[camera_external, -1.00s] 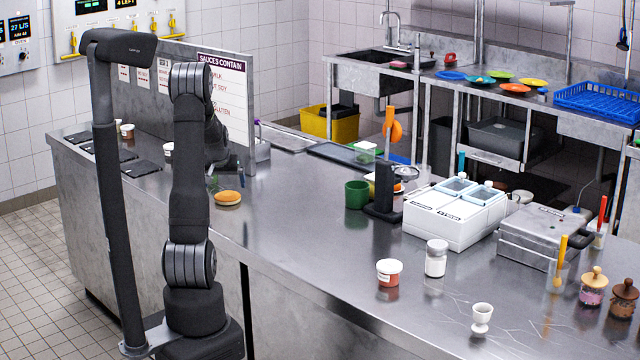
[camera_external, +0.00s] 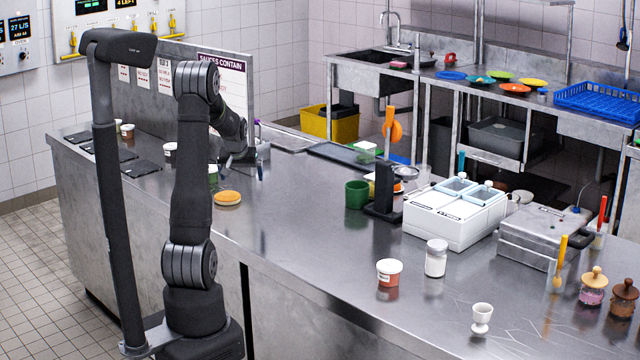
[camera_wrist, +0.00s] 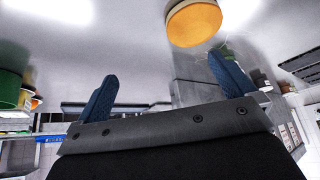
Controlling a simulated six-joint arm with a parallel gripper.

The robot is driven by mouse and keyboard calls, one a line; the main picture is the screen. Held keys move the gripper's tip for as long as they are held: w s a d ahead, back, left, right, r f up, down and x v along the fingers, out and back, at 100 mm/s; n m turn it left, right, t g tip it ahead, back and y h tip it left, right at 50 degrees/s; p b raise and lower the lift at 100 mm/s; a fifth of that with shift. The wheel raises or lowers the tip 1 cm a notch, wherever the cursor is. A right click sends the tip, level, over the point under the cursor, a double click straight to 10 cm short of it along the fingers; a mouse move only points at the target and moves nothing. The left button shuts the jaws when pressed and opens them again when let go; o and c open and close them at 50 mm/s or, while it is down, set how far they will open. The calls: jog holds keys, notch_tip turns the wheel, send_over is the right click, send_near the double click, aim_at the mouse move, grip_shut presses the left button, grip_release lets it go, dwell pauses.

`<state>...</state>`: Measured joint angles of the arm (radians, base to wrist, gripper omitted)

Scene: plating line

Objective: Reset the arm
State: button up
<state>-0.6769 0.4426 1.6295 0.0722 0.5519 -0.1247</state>
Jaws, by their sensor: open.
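My gripper (camera_external: 240,160) is over the counter near the sauces sign, at the far side of my upright arm. In the wrist view its two blue fingertips (camera_wrist: 168,90) stand wide apart with nothing between them. A round orange-topped item (camera_external: 227,197) lies on the counter nearer the camera than my gripper. It also shows at the top of the wrist view (camera_wrist: 194,22), clear of the fingers.
The steel counter (camera_external: 300,225) has free room in its middle. A green cup (camera_external: 356,194), a black stand (camera_external: 383,195) and a white container box (camera_external: 440,228) stand to the right. The sauces sign panel (camera_external: 232,100) rises behind my arm.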

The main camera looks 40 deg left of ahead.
jog(key=w+d+r, duration=0.1)
jog(key=d+r, duration=0.2)
jog(key=r, duration=0.4)
jog(key=d+r, duration=0.2)
jog(key=r, duration=0.5)
jog(key=w+d+m+t+h, duration=0.1)
jog(key=w+d+m, duration=0.3)
jog(key=w+d, duration=0.7)
jog(key=d, duration=0.4)
jog(key=shift+r+h, duration=0.2)
jog(key=shift+h, duration=0.1)
